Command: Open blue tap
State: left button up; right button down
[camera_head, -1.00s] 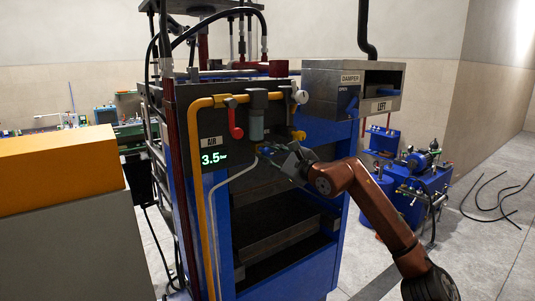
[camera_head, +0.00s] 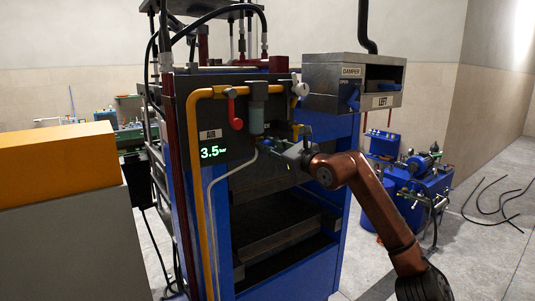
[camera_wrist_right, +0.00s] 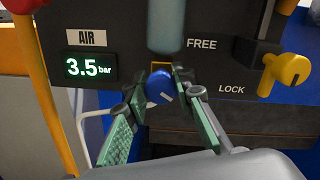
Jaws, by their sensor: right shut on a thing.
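The blue tap (camera_wrist_right: 159,87) is a round blue knob with a pale mark, below the clear filter bowl (camera_head: 257,121) on the press's dark front panel. My right gripper (camera_wrist_right: 161,84) has its two fingers on either side of the knob and is shut on it. In the head view my right gripper (camera_head: 272,147) reaches the panel from the right, just right of the pressure display, and covers most of the tap. My left gripper is not in view.
A green display (camera_wrist_right: 91,67) reads 3.5 bar under an AIR label. A yellow knob (camera_wrist_right: 292,69) sits to the right near the FREE and LOCK labels. A red lever (camera_head: 234,108) and a yellow pipe (camera_head: 197,190) are left of the tap. The DAMPER box (camera_head: 345,98) juts out above right.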

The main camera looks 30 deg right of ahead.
jog(key=m+b, duration=0.1)
jog(key=m, duration=0.1)
jog(key=m+b, duration=0.2)
jog(key=f+m+b, duration=0.1)
jog(key=m, duration=0.1)
jog(key=shift+w+m, duration=0.1)
jog(key=shift+m, duration=0.3)
jog(key=m+b, duration=0.2)
jog(key=m, duration=0.1)
jog(key=shift+h, duration=0.3)
jog(key=shift+d+m+b, duration=0.1)
jog(key=shift+m+b, duration=0.8)
jog(key=shift+m, duration=0.8)
jog(key=shift+w, duration=0.1)
jog(key=c, duration=2)
grip_release()
jog(key=o, duration=0.4)
jog(key=shift+r, duration=0.25)
jog(key=shift+s+d+r, duration=0.1)
jog(key=shift+s, duration=0.1)
jog(key=s, duration=1.1)
jog(key=shift+s+d+f, duration=0.35)
jog(key=shift+s+f, duration=0.05)
